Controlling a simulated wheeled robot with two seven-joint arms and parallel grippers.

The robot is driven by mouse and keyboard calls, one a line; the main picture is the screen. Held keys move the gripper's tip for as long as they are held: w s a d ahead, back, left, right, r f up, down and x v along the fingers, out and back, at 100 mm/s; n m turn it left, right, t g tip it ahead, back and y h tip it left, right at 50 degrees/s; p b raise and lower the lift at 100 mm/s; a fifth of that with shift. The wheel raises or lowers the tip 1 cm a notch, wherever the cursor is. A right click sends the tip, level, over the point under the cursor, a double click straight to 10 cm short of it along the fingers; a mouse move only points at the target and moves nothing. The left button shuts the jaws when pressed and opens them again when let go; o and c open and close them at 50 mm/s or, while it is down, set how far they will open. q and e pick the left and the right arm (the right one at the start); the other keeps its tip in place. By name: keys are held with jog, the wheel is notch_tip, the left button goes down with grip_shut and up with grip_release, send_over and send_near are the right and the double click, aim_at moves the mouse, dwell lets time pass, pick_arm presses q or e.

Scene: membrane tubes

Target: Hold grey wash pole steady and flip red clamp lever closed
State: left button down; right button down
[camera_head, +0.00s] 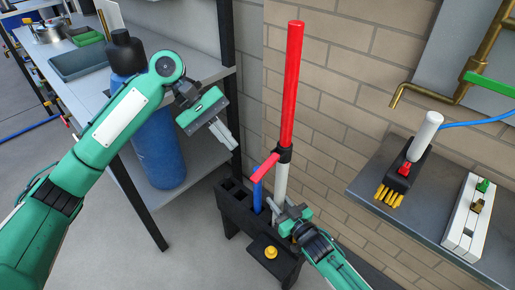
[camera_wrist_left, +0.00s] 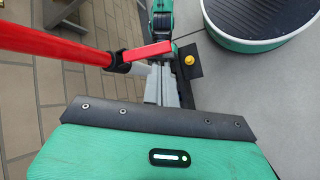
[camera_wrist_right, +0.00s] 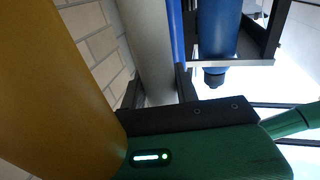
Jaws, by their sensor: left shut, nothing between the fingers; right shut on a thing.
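The wash pole stands upright in a black stand. Its upper part is red (camera_head: 292,80) and its lower grey part (camera_head: 281,180) enters the stand. A black clamp collar (camera_head: 284,154) joins them. The red clamp lever (camera_head: 265,167) sticks out from the collar toward the lower left; it also shows in the left wrist view (camera_wrist_left: 148,51). My left gripper (camera_head: 234,146) is shut and empty, left of the lever and apart from it. My right gripper (camera_head: 283,216) is shut on the grey pole low down, near the stand; the grey pole fills the middle of the right wrist view (camera_wrist_right: 150,45).
The black stand (camera_head: 232,208) also holds a blue tube (camera_head: 257,196) and has a yellow knob (camera_head: 271,252). A brick wall (camera_head: 335,100) is close behind the pole. A shelf with a blue bottle (camera_head: 160,150) is at left. A grey counter (camera_head: 420,215) with brushes is at right.

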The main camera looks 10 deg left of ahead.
pick_arm(q)
jog(key=s+d+r+m+t+y, duration=0.45)
jog(key=r+m, duration=0.25)
jog(key=m, duration=0.2)
jog(key=m+t+y, duration=0.1)
jog(key=m+y, duration=0.1)
jog(key=m, duration=0.1)
send_near(261, 171)
jog(key=x, duration=0.7)
jog(key=shift+f+t+h, duration=0.1)
jog(key=shift+t+h, duration=0.15)
